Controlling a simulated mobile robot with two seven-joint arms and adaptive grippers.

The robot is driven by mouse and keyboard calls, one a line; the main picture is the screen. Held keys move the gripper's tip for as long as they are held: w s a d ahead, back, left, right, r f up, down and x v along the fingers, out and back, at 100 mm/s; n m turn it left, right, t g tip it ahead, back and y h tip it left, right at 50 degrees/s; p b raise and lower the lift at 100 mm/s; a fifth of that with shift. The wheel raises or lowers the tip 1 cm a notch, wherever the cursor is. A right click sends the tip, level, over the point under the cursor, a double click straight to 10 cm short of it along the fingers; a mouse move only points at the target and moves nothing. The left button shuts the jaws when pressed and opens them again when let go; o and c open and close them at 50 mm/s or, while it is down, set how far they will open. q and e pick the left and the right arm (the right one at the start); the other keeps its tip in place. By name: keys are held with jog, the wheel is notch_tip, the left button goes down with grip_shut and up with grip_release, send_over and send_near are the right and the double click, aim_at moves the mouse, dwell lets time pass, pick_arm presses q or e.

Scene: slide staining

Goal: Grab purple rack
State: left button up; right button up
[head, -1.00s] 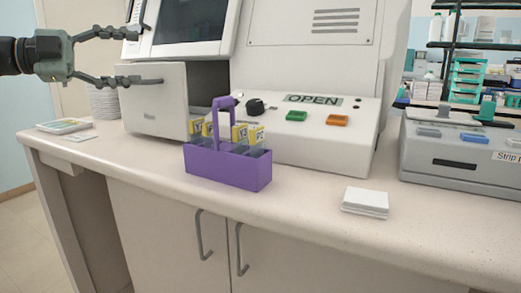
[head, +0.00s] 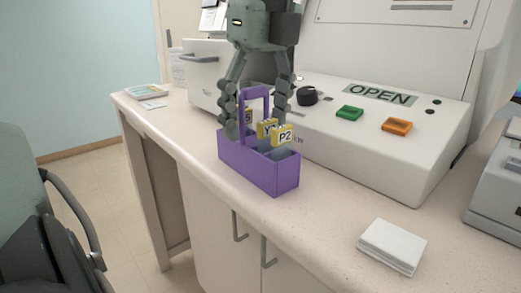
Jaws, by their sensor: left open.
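The purple rack (head: 260,170) stands upright on the counter near its front edge, with a tall handle loop. Yellow-labelled holders sit in it; one reads P2 (head: 283,135). My left gripper (head: 256,128) points down from above the rack, its two dark fingers open, one on each side of the handle. The left finger reaches down to the rack's rim and hides part of the rack's left end. Whether the fingers touch the handle is not clear. My right gripper is not in view.
The staining machine (head: 385,130) with its OPEN label, black knob and green and orange buttons stands close behind the rack. White slides (head: 391,247) lie stacked to the right. A grey device (head: 497,190) is at the right edge. A chair (head: 50,225) is at lower left.

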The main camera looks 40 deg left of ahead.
aim_at(253, 139)
pick_arm(q)
jog(key=f, duration=0.5)
jog(key=shift+s+a, duration=0.1)
jog(key=shift+a, duration=0.3)
jog(key=shift+c, duration=0.3)
jog(key=c, duration=1.2)
jog(key=shift+c, duration=0.3)
jog(key=shift+r, duration=0.1)
